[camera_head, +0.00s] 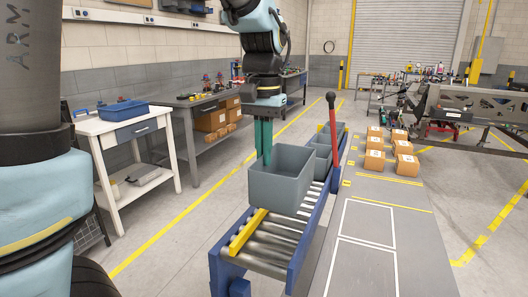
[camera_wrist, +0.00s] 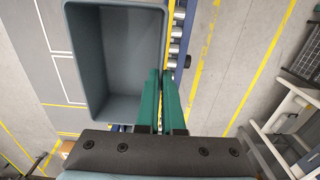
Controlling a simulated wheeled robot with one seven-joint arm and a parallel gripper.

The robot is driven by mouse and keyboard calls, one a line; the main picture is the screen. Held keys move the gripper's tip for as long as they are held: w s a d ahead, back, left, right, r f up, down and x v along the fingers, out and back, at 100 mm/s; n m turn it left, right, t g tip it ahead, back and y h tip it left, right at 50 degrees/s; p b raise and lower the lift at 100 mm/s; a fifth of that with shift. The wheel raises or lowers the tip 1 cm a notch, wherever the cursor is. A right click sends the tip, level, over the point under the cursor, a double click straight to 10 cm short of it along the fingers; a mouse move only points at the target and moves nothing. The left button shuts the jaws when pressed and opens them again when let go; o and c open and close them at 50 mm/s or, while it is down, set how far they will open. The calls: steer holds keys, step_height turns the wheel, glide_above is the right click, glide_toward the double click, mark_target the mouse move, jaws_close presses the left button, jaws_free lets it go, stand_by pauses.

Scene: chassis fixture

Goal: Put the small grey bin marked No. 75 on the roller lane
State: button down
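A grey open bin (camera_head: 276,190) is at the roller lane (camera_head: 274,240), in the middle of the head view. It looks level and empty inside; it also fills the upper left of the wrist view (camera_wrist: 118,50). I cannot read a number on it, and I cannot tell whether its base touches the rollers. My gripper (camera_head: 264,158) points down with its teal fingers at the bin's near-left wall. In the wrist view the fingers (camera_wrist: 162,75) are close together, pinching that wall's rim.
More grey bins (camera_head: 322,152) stand behind on the lane. A red lever (camera_head: 332,125) rises at the lane's right side.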

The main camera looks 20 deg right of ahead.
mark_target(263, 169)
steer(key=shift+f+b, duration=1.95)
steer(key=shift+f, duration=0.1)
steer(key=shift+f+b, duration=0.6)
steer(key=shift+f, duration=0.8)
steer(key=shift+p, duration=0.65)
steer(key=shift+f, duration=0.1)
steer(key=shift+f+b, duration=0.9)
steer(key=shift+f, duration=0.4)
steer(key=c, duration=1)
jaws_free()
